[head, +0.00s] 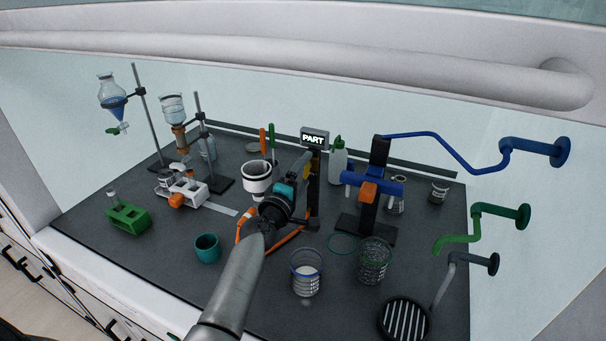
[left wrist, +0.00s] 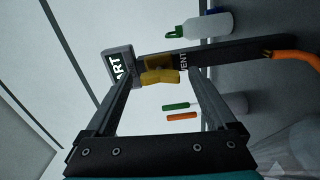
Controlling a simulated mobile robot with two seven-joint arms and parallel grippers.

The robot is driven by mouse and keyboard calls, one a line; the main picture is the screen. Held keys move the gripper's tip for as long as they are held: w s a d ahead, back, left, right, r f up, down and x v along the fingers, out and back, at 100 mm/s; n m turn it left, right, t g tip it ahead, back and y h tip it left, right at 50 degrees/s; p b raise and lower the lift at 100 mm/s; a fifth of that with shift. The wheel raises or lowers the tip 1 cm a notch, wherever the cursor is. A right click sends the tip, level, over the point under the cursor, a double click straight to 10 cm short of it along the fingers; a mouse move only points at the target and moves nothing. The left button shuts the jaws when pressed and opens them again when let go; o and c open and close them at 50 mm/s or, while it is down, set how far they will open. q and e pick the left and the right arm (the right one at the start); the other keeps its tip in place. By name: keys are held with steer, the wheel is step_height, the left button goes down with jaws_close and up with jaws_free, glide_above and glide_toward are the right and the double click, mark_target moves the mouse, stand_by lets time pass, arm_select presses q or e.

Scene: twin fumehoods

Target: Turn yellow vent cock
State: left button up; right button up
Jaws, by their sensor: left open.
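The yellow vent cock (left wrist: 160,77) is on a black post (left wrist: 222,52) marked "VENT", below a sign reading "PART" (head: 314,139). In the left wrist view its handle lies between the tips of my left gripper (left wrist: 161,66), or just past them; I cannot tell which. The gripper is open, with a finger on either side of the cock and no clear contact. In the head view my left gripper (head: 296,178) reaches up to the post and partly hides the cock. My right gripper is not in view.
A white funnel cup (head: 257,178) stands just left of the gripper, with an orange hose (head: 290,238) below. A blue valve (head: 384,184) on a black stand is to the right. The hood sash rail crosses above.

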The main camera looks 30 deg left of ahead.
arm_select(q)
steer(key=s, duration=1.5)
steer(key=shift+d, duration=0.45)
steer(key=shift+s, duration=0.15)
